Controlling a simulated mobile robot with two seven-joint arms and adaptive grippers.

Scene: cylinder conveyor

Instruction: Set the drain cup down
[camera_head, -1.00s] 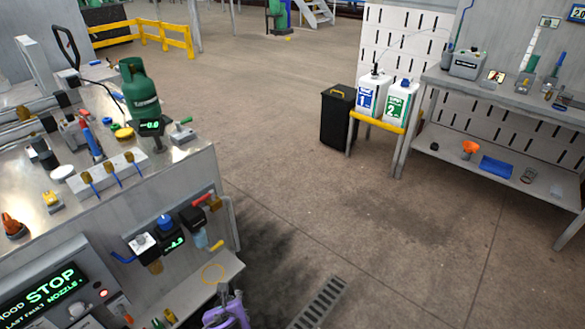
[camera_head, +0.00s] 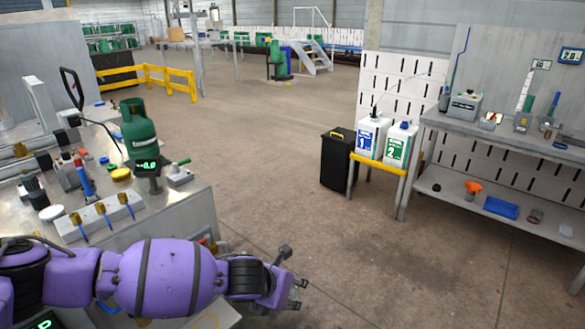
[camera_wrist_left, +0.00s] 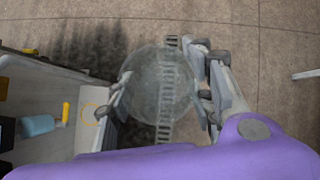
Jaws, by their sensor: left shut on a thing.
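The drain cup (camera_wrist_left: 160,70) is a clear, round, see-through vessel in the left wrist view. My left gripper (camera_wrist_left: 165,92) is shut on it, with a finger on each side. The floor and a drain grate show through the cup, which hangs over open floor to the right of the bench. In the head view my left gripper (camera_head: 292,288) reaches out past the bench's right side; the cup cannot be made out there. My right gripper is in neither view.
A low shelf with a yellow outline (camera_wrist_left: 90,112) lies left of the cup, near a blue cylinder (camera_wrist_left: 38,125) and yellow handle (camera_wrist_left: 65,113). The metal bench (camera_head: 190,205) carries a green gas bottle (camera_head: 138,130). Open floor (camera_head: 300,200) separates it from the right-hand workbench (camera_head: 480,130).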

